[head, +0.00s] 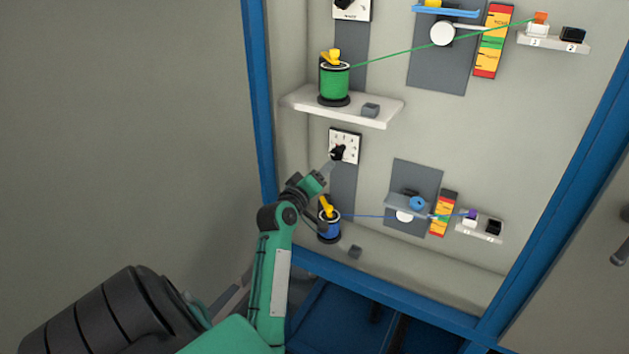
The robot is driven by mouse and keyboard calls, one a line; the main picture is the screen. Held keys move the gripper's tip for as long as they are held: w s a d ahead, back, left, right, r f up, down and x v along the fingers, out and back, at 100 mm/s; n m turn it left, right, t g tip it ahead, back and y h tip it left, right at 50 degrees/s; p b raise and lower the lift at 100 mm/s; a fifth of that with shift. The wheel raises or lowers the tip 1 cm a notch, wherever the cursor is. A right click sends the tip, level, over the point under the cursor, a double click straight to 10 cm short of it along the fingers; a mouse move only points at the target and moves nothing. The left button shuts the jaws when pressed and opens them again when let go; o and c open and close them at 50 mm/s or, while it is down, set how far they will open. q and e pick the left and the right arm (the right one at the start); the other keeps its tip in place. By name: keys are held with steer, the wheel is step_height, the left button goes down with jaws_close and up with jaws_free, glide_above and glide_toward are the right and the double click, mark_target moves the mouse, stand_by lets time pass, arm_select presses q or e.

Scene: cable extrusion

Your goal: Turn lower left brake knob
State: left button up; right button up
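The lower left brake knob (338,153) is a small black knob with a reddish mark. It sits on a white square dial plate (346,137) with black marks, on the cabinet's back panel below the upper shelf. My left arm reaches in from the lower left. Its gripper (331,165) is at the knob's lower left side, with the fingertips touching or very close to it. The fingers are small and partly overlap the knob, so whether they are closed on it cannot be told. My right gripper is out of view.
Below the knob, a blue spool (328,229) with a yellow top stands partly behind my arm. Above are a white shelf (312,98) and green spool (334,84). Blue frame posts (258,100) edge the cabinet.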

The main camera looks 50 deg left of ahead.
arm_select(q)
steer(key=shift+v, duration=1.2)
